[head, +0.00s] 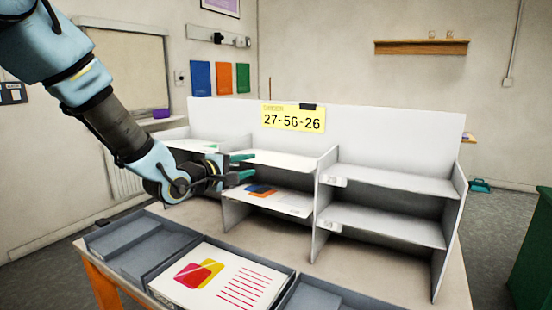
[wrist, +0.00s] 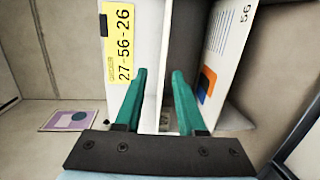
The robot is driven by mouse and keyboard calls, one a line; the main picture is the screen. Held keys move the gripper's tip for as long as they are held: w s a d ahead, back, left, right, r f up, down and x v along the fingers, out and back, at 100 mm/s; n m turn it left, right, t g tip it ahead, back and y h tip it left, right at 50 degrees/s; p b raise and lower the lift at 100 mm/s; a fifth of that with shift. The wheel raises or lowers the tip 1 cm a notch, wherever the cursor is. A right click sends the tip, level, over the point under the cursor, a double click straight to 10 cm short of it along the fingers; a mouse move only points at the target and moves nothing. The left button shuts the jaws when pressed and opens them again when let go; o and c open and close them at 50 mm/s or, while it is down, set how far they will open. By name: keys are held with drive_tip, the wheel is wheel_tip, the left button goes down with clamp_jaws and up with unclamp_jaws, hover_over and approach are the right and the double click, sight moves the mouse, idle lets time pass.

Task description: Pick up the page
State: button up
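My gripper (head: 243,165) is open in front of the middle column of the grey shelf unit. Its two green fingers also show in the wrist view (wrist: 159,75), apart, one above and one below the level of the upper shelf, with the shelf's pale front edge (wrist: 162,60) between them. I cannot tell whether they touch it. A page with blue and orange shapes (head: 262,190) lies on the lower middle shelf, below the gripper; it also shows in the wrist view (wrist: 207,84). Another page with a red and yellow picture and red lines (head: 220,280) lies in a front tray.
The shelf unit (head: 395,232) has empty right compartments. A yellow sign reading 27-56-26 (head: 293,118) is on its back panel. Grey trays (head: 135,240) stand along the table's front. Upright dividers flank the middle column. A page with green (head: 210,147) lies upper left.

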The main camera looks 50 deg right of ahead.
sight(263, 163)
drive_tip(key=shift+w+f+p+x, duration=0.15)
drive_tip(key=shift+p+x, duration=0.3)
drive_tip(key=shift+x, duration=0.85)
drive_tip(key=shift+f+p+x, duration=0.1)
drive_tip(key=shift+p+x, duration=0.4)
drive_tip(key=shift+x, duration=0.8)
drive_tip(key=shift+w+f+p+x, duration=0.15)
drive_tip(key=shift+p+x, duration=0.3)
drive_tip(key=shift+x, duration=0.85)
drive_tip(key=shift+a, duration=0.1)
drive_tip(key=shift+c, duration=0.3)
clamp_jaws()
